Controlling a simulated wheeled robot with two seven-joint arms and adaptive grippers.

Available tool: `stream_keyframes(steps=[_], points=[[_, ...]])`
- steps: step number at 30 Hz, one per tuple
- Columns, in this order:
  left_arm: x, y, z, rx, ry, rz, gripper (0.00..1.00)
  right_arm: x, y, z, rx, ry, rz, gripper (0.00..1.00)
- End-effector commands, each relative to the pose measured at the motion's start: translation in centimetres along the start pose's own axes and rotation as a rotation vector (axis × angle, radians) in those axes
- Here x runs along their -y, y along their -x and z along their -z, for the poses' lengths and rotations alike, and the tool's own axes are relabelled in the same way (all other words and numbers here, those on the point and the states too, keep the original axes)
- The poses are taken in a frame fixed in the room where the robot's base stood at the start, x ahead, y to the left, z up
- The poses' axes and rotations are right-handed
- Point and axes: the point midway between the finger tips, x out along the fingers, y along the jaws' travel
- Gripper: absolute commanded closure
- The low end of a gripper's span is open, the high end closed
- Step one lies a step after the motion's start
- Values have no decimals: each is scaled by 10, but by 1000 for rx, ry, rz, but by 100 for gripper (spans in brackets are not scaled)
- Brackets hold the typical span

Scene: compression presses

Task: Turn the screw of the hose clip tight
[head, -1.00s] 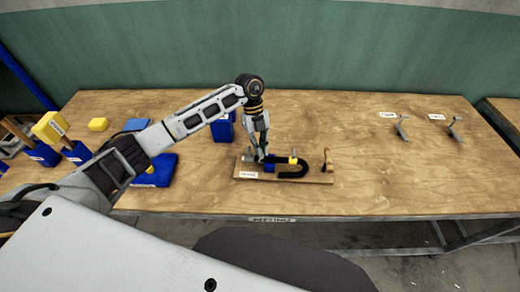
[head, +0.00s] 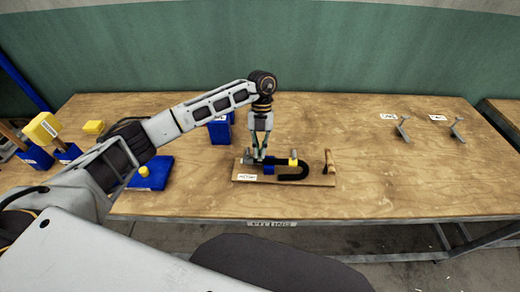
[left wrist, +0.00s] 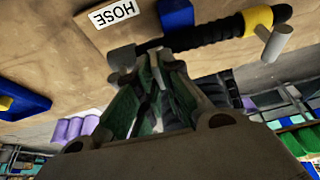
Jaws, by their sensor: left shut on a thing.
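My left gripper (head: 259,158) points down at the hose's left end. Its green-padded fingers (left wrist: 166,57) close on the hose (left wrist: 205,32) there. The exact contact is partly hidden. My right gripper is out of view.
A blue block (head: 269,168) sits under the hose. A wooden-coloured upright (head: 329,160) stands at the board's right end. A blue container (head: 220,130) stands behind it, and a blue tray (head: 152,172) lies to the left. Two grey tools (head: 403,130) lie far right.

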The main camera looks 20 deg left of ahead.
Motion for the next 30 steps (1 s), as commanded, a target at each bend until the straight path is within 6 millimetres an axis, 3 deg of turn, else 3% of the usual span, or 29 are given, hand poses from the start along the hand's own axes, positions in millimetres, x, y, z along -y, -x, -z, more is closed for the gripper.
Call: stream_keyframes(steps=[6, 7, 12, 23, 30], points=[[0, 1, 0, 1, -1, 0, 100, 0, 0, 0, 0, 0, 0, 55], [0, 1, 0, 1, -1, 0, 90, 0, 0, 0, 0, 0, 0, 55], [0, 0, 0, 1, 0, 0, 70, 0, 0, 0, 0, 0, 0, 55], [0, 1, 0, 1, 1, 0, 70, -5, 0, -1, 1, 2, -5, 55], [0, 14, 0, 2, 1, 1, 70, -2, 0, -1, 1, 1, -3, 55]])
